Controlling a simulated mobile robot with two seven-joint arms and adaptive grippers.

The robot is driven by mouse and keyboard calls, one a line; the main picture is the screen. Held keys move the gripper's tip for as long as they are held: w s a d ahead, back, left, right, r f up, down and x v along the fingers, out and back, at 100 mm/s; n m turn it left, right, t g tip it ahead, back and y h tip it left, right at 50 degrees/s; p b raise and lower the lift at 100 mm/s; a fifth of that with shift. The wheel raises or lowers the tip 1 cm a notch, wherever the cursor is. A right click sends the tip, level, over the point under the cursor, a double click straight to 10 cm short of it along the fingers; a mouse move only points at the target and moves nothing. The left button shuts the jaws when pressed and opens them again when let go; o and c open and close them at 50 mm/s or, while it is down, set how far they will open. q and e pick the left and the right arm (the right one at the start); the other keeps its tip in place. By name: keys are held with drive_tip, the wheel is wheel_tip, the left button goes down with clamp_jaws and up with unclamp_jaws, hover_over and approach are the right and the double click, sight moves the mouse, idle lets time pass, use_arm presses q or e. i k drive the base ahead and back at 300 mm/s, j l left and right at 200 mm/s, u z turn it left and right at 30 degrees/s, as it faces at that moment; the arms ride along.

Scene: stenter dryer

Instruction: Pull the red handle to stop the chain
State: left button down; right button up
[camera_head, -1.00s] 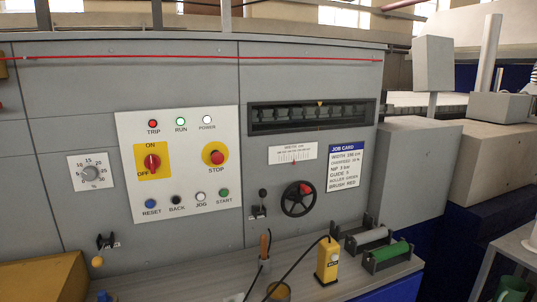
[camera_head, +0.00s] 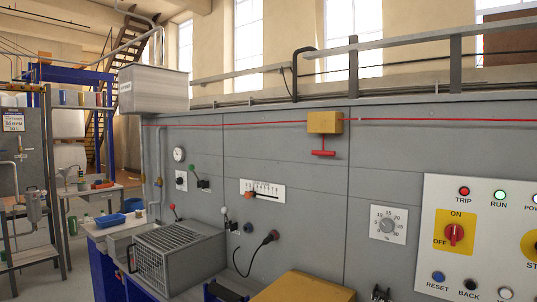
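The red handle (camera_head: 323,153) is a T-shaped pull hanging under a yellow box (camera_head: 325,122) on the grey machine wall. A red cord (camera_head: 430,121) runs along the wall to both sides of the box. The handle hangs free with nothing touching it. The chain is not recognisable in this view. Neither of my grippers shows in the camera_head view.
A white control panel (camera_head: 480,240) with a red rotary switch (camera_head: 454,233) is at the right. A wire-fronted box (camera_head: 178,254) stands on the bench at lower left. A yellow block (camera_head: 303,288) is at the bottom centre. Open floor and shelving lie far left.

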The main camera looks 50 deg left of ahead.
sight(314, 152)
drive_tip(key=u, duration=1.3)
